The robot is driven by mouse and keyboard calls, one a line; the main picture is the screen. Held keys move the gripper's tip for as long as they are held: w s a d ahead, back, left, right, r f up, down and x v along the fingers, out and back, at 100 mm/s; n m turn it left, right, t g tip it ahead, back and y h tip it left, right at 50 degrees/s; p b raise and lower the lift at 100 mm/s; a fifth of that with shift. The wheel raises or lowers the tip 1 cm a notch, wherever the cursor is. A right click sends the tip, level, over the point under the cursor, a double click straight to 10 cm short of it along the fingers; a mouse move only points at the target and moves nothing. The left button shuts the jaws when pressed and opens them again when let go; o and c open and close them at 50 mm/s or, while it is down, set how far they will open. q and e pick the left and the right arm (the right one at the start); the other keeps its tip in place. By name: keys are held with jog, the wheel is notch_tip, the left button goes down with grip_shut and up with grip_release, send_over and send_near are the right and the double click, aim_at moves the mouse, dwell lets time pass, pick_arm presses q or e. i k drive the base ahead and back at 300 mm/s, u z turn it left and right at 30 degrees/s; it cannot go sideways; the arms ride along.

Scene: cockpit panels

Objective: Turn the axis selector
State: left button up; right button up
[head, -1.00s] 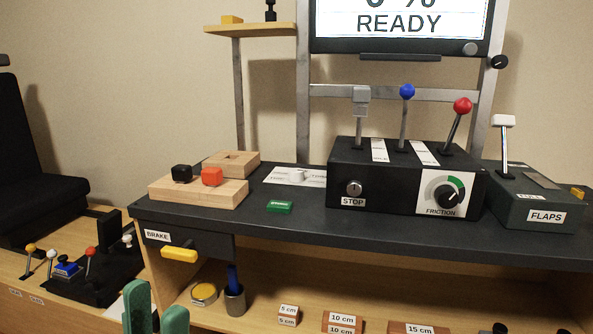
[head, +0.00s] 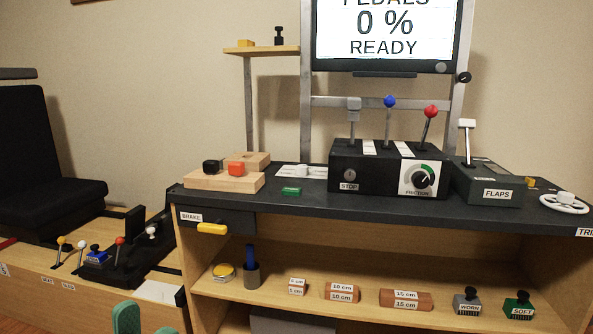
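A small white knob (head: 302,170) sits on a white labelled plate (head: 286,170) on the dark console top, left of the black lever box. It looks like a selector, but its lettering is too small to read, so I cannot tell if it is the axis selector. My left gripper (head: 146,322) shows only as two green fingertips at the bottom edge, left of centre. The fingers are apart with nothing seen between them, far from the knob. My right gripper is not in view.
The black lever box (head: 378,178) carries grey, blue and red levers, a STOP key and a FRICTION dial (head: 422,177). The FLAPS box (head: 490,192) and a white wheel (head: 563,203) stand at right. Wooden blocks (head: 225,180) and the yellow BRAKE handle (head: 212,229) are at left.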

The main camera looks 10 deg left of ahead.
aim_at(302, 169)
jog(key=u, duration=0.25)
jog(key=i, duration=1)
jog(key=z, duration=0.7)
